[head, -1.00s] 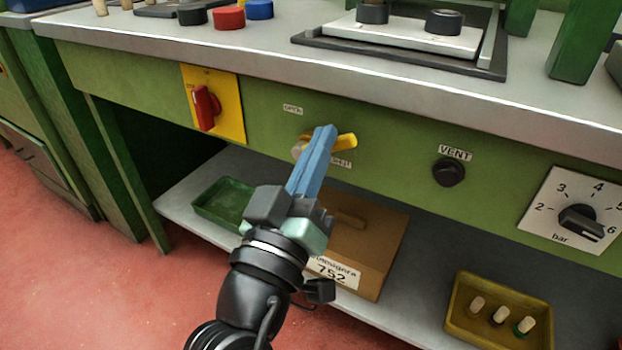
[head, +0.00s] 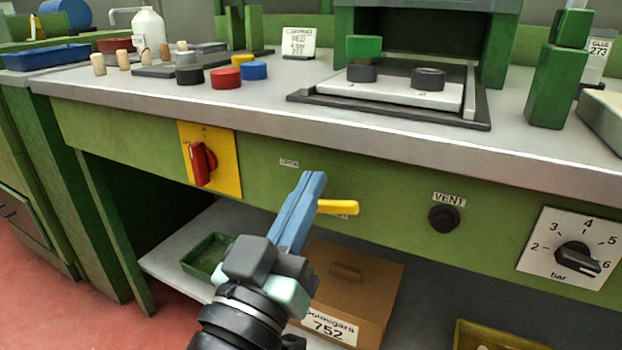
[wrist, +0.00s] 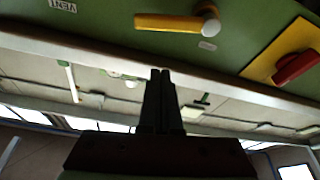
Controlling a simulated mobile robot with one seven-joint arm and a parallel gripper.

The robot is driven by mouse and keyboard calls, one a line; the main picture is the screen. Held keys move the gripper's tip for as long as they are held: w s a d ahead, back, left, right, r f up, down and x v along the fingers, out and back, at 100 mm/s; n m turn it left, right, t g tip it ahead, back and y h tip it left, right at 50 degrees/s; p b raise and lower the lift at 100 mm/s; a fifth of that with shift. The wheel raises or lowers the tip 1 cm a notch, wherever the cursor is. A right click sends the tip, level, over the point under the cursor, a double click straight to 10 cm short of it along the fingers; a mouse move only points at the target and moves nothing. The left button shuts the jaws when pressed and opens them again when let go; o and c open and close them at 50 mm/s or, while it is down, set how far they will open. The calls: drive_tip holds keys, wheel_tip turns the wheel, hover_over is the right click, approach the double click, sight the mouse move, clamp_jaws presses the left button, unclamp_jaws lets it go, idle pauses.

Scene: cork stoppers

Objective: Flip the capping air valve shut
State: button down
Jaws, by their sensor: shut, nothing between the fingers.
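The air valve has a yellow lever (head: 340,207) on the green front panel. It points right, roughly level in the head view, and overlaps the small label below it. In the wrist view the lever (wrist: 168,22) runs left from its pale round pivot (wrist: 210,22). My gripper (head: 314,177) is shut and empty, its blue fingers pointing up in front of the panel and hiding the pivot in the head view. In the wrist view the fingertips (wrist: 160,73) are apart from the lever in the picture. The OPEN label (head: 289,162) is above the valve.
A red switch (head: 203,165) on a yellow plate is left of the valve. A black vent knob (head: 444,219) and a bar dial (head: 577,255) are to the right. The grey bench edge (head: 300,125) juts above. A cardboard box (head: 375,285) sits on the shelf below.

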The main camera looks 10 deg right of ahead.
drive_tip(key=v, duration=0.7)
drive_tip(key=shift+s+f, duration=0.15)
drive_tip(key=shift+s, duration=0.05)
